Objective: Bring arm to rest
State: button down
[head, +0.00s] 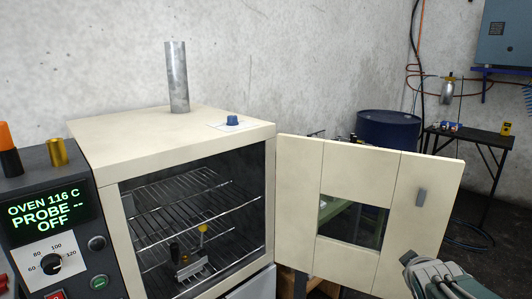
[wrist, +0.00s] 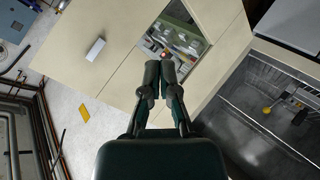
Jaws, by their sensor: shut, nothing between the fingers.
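My gripper (wrist: 160,78) is shut and empty in the wrist view, its two dark green fingers together in front of the cream oven door (wrist: 125,70). In the head view part of my arm (head: 440,280) shows at the lower right, by the door's lower right edge. The oven door (head: 305,190) stands wide open, with a window and a grey handle (head: 421,196). Whether the fingers touch the door cannot be told.
The oven (head: 175,138) has wire racks and a small fixture with a yellow knob (head: 203,228) inside. A blue drum (head: 388,130) and black side table (head: 470,134) stand behind the door.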

jog(key=s+a+f+m+g+y, duration=0.1)
jog(key=s+a+m+g+y, duration=0.3)
jog(key=s+a, duration=1.3)
jog(key=shift+f+m+g+y, duration=0.4)
jog(key=shift+m+g, duration=0.1)
jog(key=shift+m, duration=0.2)
jog(key=shift+w+a, duration=0.1)
dwell(0.3)
